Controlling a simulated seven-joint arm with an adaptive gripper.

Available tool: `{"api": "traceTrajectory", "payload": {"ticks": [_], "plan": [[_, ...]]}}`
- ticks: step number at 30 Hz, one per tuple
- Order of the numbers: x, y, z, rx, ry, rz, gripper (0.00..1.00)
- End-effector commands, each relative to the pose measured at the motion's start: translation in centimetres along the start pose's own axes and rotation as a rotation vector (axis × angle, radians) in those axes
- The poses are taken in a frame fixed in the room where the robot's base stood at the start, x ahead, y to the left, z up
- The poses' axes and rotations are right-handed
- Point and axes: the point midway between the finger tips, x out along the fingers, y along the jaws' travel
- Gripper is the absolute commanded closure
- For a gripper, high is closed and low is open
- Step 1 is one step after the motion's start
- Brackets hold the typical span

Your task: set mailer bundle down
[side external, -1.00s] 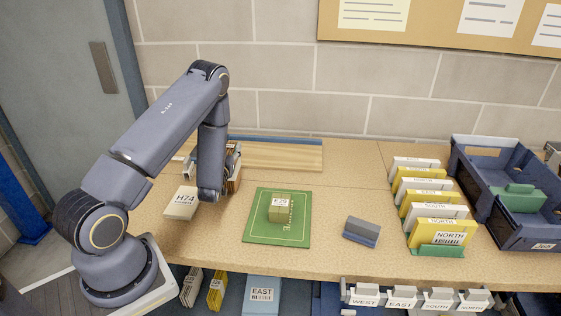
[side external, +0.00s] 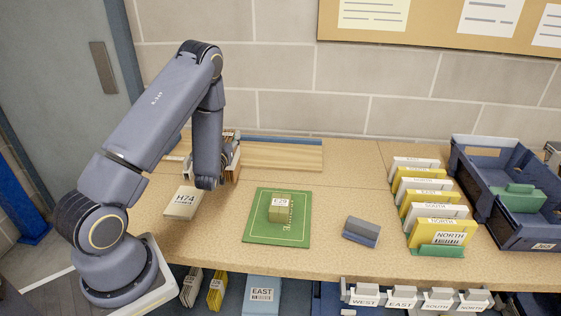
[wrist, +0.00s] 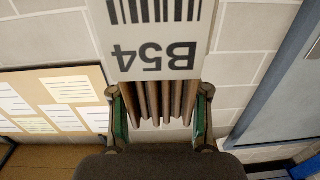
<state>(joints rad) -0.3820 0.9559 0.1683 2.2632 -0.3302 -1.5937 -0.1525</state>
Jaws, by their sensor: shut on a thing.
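The mailer bundle (wrist: 160,40) is a stack of brown mailers with a white label reading B54, upside down in the wrist view. My gripper (wrist: 160,108) is shut on it, with a green-padded finger on each side of the brown edges. In the side external view the bundle (side external: 233,166) is mostly hidden behind my arm, near the left end of a wooden board (side external: 285,155) with a blue back strip. I cannot tell whether the bundle touches anything below.
A grey-blue block (side external: 361,231), a row of yellow and white mailers (side external: 437,228) and a blue bin (side external: 480,170) stand farther right. The board's right part is clear.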

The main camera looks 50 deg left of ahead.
Motion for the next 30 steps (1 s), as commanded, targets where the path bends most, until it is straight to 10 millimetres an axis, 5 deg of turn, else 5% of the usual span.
{"api": "traceTrajectory", "payload": {"ticks": [6, 11, 17, 24, 30], "plan": [[0.0, 0.0, -4.4, -0.001, 0.004, -0.001, 1.0], [-0.1, 1.8, -5.3, 0.01, -0.02, 0.068, 1.0], [-2.1, 10.1, -6.1, 0.015, -0.032, 0.306, 1.0], [-7.9, 21.6, -7.7, 0.014, -0.021, 0.631, 1.0], [-11.9, 26.7, -8.8, 0.003, -0.004, 0.78, 1.0]]}}
